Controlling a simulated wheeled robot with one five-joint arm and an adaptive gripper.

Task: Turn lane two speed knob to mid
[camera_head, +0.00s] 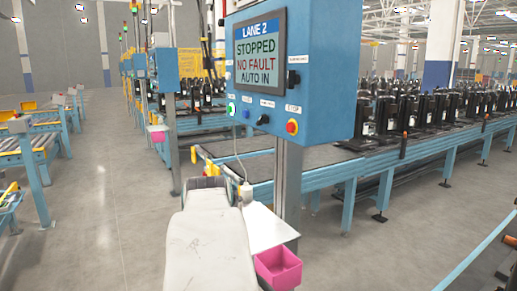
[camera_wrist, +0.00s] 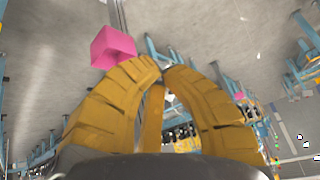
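The lane 2 control box (camera_head: 335,75) is blue and stands on a grey post. Its screen (camera_head: 259,52) reads LANE 2, STOPPED, NO FAULT, AUTO IN. A black knob (camera_head: 293,80) sits at the right of the screen, and another black knob (camera_head: 263,119) sits below it. Their small labels are too blurred to read, so I cannot tell which is the speed knob or its setting. My gripper shows in the wrist view (camera_wrist: 163,70) with its yellow fingers curved together at the tips, nothing visible between them. In the head view, my arm end is low, left of the post and below the box.
A pink bin (camera_head: 279,268) and a white shelf (camera_head: 265,228) are attached low on the post. Conveyors run behind; open floor lies left.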

